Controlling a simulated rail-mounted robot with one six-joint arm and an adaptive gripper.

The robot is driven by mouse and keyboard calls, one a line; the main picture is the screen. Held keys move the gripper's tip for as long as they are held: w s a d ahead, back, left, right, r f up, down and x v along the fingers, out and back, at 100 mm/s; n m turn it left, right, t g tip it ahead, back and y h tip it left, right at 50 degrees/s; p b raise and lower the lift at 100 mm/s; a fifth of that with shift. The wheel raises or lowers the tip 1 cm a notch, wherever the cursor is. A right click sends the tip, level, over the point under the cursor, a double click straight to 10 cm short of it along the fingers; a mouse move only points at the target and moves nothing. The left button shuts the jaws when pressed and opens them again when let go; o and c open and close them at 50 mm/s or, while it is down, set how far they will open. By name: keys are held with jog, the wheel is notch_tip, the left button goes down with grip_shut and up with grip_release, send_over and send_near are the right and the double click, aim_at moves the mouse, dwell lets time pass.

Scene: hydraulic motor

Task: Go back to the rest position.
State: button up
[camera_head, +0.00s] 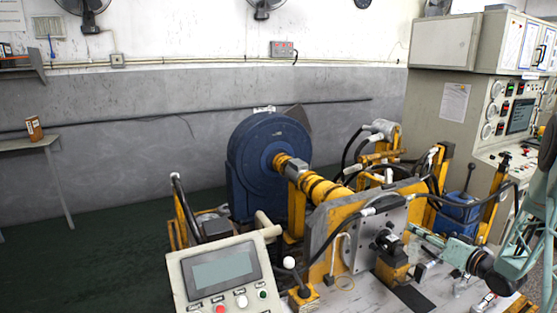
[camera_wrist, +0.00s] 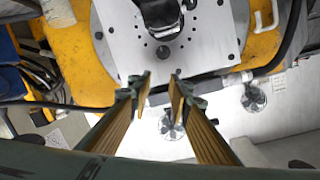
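My gripper (camera_head: 414,232) is at the right in the head view, at the end of my pale green arm, close to the hydraulic motor's metal plate (camera_head: 363,240). In the wrist view my gripper (camera_wrist: 162,80) shows two fingers with a gap between them and nothing held. The metal plate (camera_wrist: 218,42) and a black shaft part (camera_wrist: 160,15) fill the top of that view, beyond the fingertips. I cannot tell whether the fingertips touch the plate. The wrist picture is upside down, with wall fans at its bottom.
A control panel (camera_head: 222,271) stands at the front. Behind are a large blue wheel housing (camera_head: 262,165), a yellow shaft (camera_head: 318,188) and hoses. A grey console (camera_head: 455,105) stands at the right. A blue container (camera_head: 458,212) sits near my arm. Open floor (camera_head: 90,260) lies at the left.

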jog(key=a+r+g+h, duration=0.1)
jog(key=a+r+h, duration=0.15)
jog(key=r, duration=0.55)
jog(key=a+r+g+h, duration=0.1)
jog(key=a+r+h, duration=0.15)
jog(key=r, duration=0.65)
jog(key=s+a+r+g+h, duration=0.2)
jog(key=s+a+r, duration=0.1)
jog(key=s+r, duration=0.35)
jog(key=s+a+r+g+h, duration=0.1)
jog(key=s+a+r, duration=0.3)
jog(key=s+r, duration=0.25)
jog(key=s+a+g, duration=0.2)
jog(key=s+a, duration=0.5)
jog(key=s, duration=1)
jog(key=s+a+g+y, duration=0.1)
jog(key=s+a, duration=0.6)
jog(key=s, duration=1)
jog(key=s+a+r+g, duration=0.1)
jog(key=s+a+g, duration=0.2)
jog(key=s, duration=1.4)
jog(key=a, duration=0.4)
jog(key=shift+a+n+y, duration=0.3)
jog(key=shift+a+y, duration=0.05)
jog(key=shift+y, duration=0.05)
